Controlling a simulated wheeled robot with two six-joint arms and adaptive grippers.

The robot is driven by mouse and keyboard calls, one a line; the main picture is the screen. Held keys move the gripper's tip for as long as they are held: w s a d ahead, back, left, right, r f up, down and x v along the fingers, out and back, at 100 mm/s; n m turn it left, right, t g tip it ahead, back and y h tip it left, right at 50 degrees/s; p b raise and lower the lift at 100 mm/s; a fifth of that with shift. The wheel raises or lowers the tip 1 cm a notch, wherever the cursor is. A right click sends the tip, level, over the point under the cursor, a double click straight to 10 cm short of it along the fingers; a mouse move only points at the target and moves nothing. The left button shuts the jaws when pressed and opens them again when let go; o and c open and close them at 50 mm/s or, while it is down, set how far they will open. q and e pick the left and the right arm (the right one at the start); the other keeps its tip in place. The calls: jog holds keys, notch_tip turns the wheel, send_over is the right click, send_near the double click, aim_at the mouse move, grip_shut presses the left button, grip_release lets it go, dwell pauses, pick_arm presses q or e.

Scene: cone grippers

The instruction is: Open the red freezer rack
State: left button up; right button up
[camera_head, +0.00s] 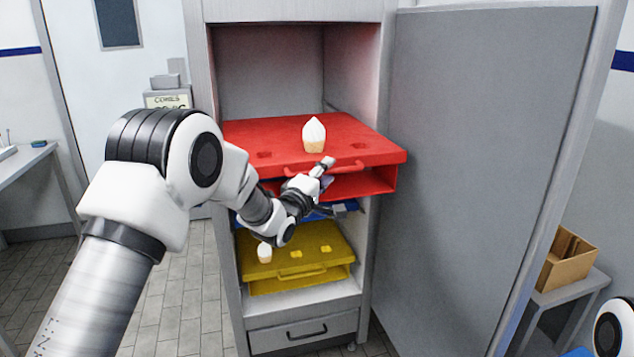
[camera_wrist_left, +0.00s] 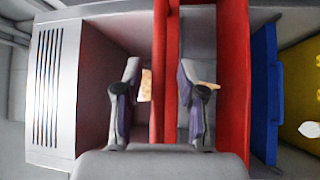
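The red freezer rack (camera_head: 365,140) is the top rack in the cabinet, and its front stands out past the cabinet frame. A white-topped cone (camera_head: 313,135) stands upright on it. A red bar handle (camera_head: 349,169) runs along its front. My left gripper (camera_head: 326,178) is at the handle. In the left wrist view, its two fingers (camera_wrist_left: 160,104) are apart, one on each side of the red front edge (camera_wrist_left: 160,65). I cannot tell whether they touch the handle. My right gripper is out of view.
Below are a blue rack (camera_head: 347,207), mostly hidden by my left arm, and a yellow rack (camera_head: 318,240) with a small cone (camera_head: 264,252). The grey cabinet door (camera_head: 480,150) stands open at the right. A cardboard box (camera_head: 567,262) sits beyond it.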

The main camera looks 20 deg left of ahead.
pick_arm(q)
jog(key=v, duration=1.1)
jog(key=s+d+f+g+y, duration=0.1)
jog(key=s+f+g, duration=0.3)
jog(key=f, duration=0.7)
jog(key=s+f+g, duration=0.2)
jog(key=s+f, duration=0.3)
jog(key=f, duration=0.6)
jog(key=s+d+f+g+y, duration=0.15)
jog(key=s+f, duration=0.35)
jog(key=f, duration=0.6)
jog(key=s+a+f+m+g, duration=0.1)
jog(key=s+f+m+g, duration=0.2)
jog(key=s, duration=0.6)
jog(key=s+a+f+m+g+y, duration=0.1)
jog(key=s+f+m+g, duration=0.3)
jog(key=s, duration=0.6)
jog(key=s+f+m+g, duration=0.4)
jog(key=s+m+g, duration=0.1)
jog(key=s, duration=0.4)
jog(key=shift+s+a+m, duration=0.25)
jog(key=shift+a+m, duration=0.15)
jog(key=shift+m, duration=0.5)
